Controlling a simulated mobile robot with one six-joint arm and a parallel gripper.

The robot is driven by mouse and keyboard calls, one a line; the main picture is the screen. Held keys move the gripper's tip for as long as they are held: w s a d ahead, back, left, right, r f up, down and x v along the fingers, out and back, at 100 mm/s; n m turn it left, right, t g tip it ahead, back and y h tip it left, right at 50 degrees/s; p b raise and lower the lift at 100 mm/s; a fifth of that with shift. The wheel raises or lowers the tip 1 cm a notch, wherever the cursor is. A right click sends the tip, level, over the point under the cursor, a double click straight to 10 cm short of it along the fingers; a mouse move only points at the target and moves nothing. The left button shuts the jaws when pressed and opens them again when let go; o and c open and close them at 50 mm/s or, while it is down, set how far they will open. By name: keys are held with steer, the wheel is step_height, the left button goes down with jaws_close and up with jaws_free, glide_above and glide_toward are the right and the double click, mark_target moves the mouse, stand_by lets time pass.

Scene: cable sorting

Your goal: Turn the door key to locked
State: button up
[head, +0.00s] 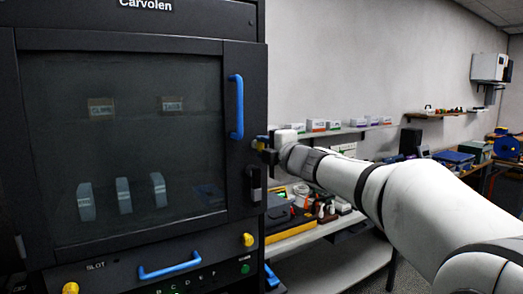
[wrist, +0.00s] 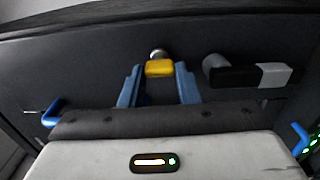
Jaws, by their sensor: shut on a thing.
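The yellow door key (wrist: 159,68) sits in a round metal lock (wrist: 158,53) on the dark cabinet front. My gripper (wrist: 159,74) has its two blue fingers on either side of the key's yellow head and is shut on it. In the wrist view the head is wider than tall. In the head view my gripper (head: 264,143) is at the right edge of the cabinet door (head: 120,236), and a bit of yellow shows there. The door, with its dark window, looks closed. The lock's marks are not readable.
A black latch handle with a grey end (wrist: 247,75) is to the right of the key in the wrist view. A blue vertical door handle (head: 237,107) is left of my gripper. A blue drawer handle (head: 170,266) is below. A cluttered bench (head: 300,235) stands to the right.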

steer(key=o, duration=1)
steer(key=v, duration=0.7)
steer(key=shift+s+d+b, duration=0.2)
steer(key=shift+s+b, duration=0.1)
steer(key=shift+s, duration=0.05)
